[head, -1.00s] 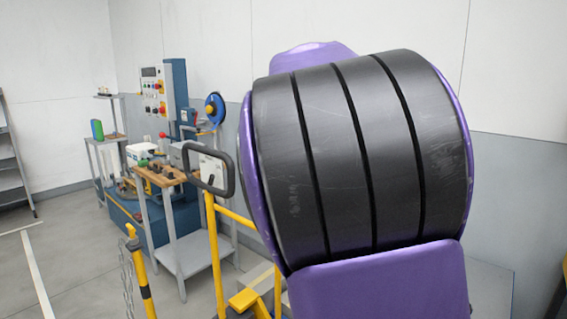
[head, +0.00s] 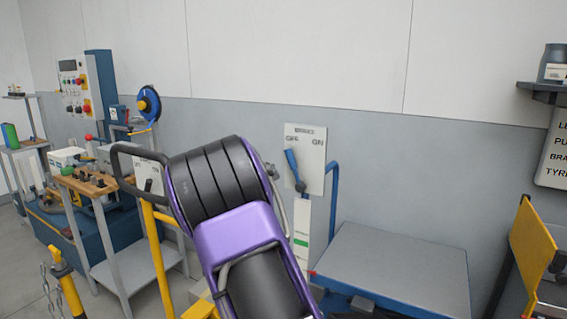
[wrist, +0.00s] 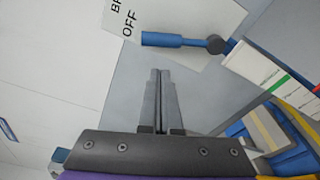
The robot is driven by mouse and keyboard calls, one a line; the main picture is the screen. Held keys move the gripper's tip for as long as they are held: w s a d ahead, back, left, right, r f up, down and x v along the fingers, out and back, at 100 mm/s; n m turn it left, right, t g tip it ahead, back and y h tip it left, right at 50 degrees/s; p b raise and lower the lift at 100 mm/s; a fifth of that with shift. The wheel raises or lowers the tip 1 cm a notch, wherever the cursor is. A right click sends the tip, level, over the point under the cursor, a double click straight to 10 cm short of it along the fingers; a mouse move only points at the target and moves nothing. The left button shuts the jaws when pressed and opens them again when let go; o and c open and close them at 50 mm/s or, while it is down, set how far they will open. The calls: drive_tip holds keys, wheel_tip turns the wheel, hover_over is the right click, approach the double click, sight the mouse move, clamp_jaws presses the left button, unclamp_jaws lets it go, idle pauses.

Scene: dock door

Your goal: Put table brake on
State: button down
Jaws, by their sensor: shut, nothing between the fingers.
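The brake panel (head: 318,150) is a white plate marked OFF at left and ON at right, on a post by the table. Its blue lever (head: 291,163) leans up and left, to the OFF side. The wrist view shows the blue lever handle (wrist: 175,40) pointing at the word OFF, with its dark pivot at right. My gripper (wrist: 160,72) is shut and empty. Its fingertips lie just below the handle in that picture, apart from it. In the head view my arm hides most of the gripper, left of the panel. The table (head: 395,262) has a grey top.
A blue push handle (head: 332,200) rises beside the panel. A yellow frame with a black loop handle (head: 140,165) stands left of my arm. A wooden-topped bench (head: 88,183) is further left. A yellow plate (head: 535,245) stands at the right edge.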

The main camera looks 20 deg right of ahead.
sight(294, 168)
drive_tip(key=shift+w+d, duration=0.1)
idle(0.3)
drive_tip(key=p+x, duration=0.1)
drive_tip(key=x, duration=0.8)
drive_tip(key=shift+w+d, duration=0.2)
drive_tip(key=shift+w, duration=0.1)
drive_tip(key=shift+d+p, duration=0.1)
drive_tip(key=shift+p, duration=0.2)
